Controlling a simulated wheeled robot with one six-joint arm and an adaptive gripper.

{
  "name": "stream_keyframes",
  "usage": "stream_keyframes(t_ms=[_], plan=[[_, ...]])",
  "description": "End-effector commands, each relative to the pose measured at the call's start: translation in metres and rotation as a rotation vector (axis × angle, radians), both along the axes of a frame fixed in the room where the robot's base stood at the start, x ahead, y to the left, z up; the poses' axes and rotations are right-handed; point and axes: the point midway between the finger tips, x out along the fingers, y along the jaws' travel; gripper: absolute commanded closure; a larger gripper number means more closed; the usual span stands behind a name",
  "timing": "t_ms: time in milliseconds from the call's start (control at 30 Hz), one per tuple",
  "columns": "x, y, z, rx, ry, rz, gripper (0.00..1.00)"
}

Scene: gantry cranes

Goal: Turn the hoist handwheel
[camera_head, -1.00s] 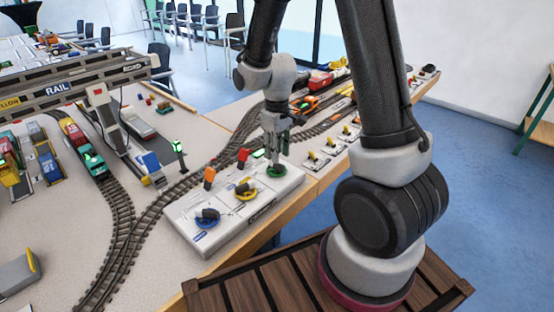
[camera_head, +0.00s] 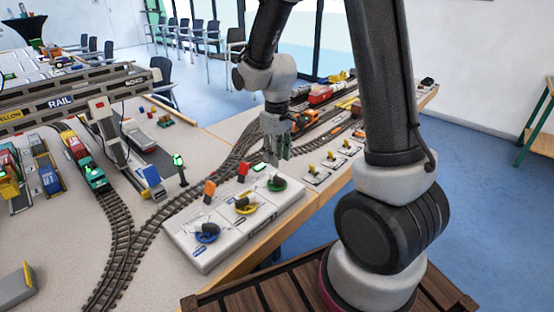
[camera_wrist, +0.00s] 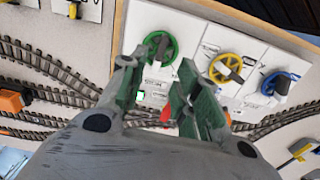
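In the wrist view my gripper (camera_wrist: 160,88) is open and empty. The green handwheel (camera_wrist: 160,47) shows beyond the gap between its fingers, with the yellow handwheel (camera_wrist: 226,69) and blue handwheel (camera_wrist: 277,84) to the right.
Orange (camera_head: 209,187) and red (camera_head: 243,168) upright pieces stand behind the box. Model tracks (camera_head: 118,225) curve behind it, with a signal post (camera_head: 179,166) and gantry crane (camera_head: 60,103) to the left. Small lever plates (camera_head: 330,166) lie to the right along the table edge.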

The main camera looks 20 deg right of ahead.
Motion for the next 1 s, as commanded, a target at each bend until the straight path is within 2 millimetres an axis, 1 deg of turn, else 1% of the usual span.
stream_keyframes(t_ms=[133, 400, 500, 633, 867, 967, 1000], plan=[[0.0, 0.0, -0.014, 0.0, 0.001, -0.002, 0.68], [0.0, 0.0, -0.059, -0.001, 0.002, -0.002, 0.68], [0.0, 0.0, -0.07, 0.0, 0.0, -0.002, 0.68], [0.0, 0.0, -0.077, 0.0, -0.001, -0.002, 0.68], [0.0, 0.0, -0.078, 0.001, -0.002, -0.002, 0.68], [0.0, 0.0, -0.078, 0.001, -0.002, -0.002, 0.84], [0.0, 0.0, -0.077, 0.0, -0.002, -0.002, 0.92]])
